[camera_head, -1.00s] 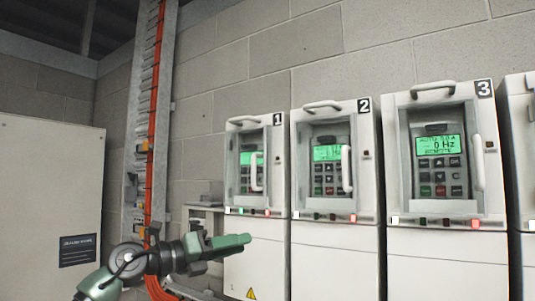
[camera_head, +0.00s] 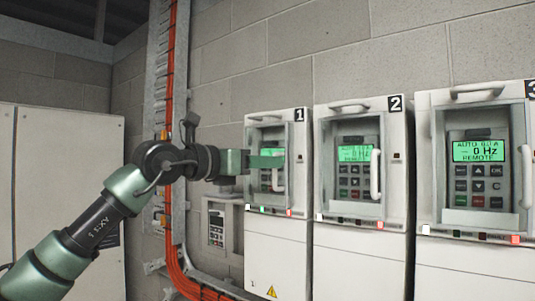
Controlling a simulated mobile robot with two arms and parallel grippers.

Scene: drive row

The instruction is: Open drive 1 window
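Drive 1 (camera_head: 275,255) is a pale cabinet marked "1", left of drives 2 and 3. Its window (camera_head: 254,200) is a framed panel over a keypad and a lit green display, with an upright white handle (camera_head: 278,181) on its right side. The window looks closed. My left arm comes in from the left, and my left gripper (camera_head: 268,161) is level with the window, its green fingers overlapping the display and ending near the top of the handle. Whether it touches the handle, or whether its fingers are apart, I cannot tell. My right gripper is out of view.
Drive 2 (camera_head: 355,255) and drive 3 (camera_head: 465,275) stand close on the right, each with a similar window and handle. A small keypad box (camera_head: 217,225) is on the wall below my gripper. Orange cables (camera_head: 170,90) run up the wall at left, beside a pale cabinet (camera_head: 60,140).

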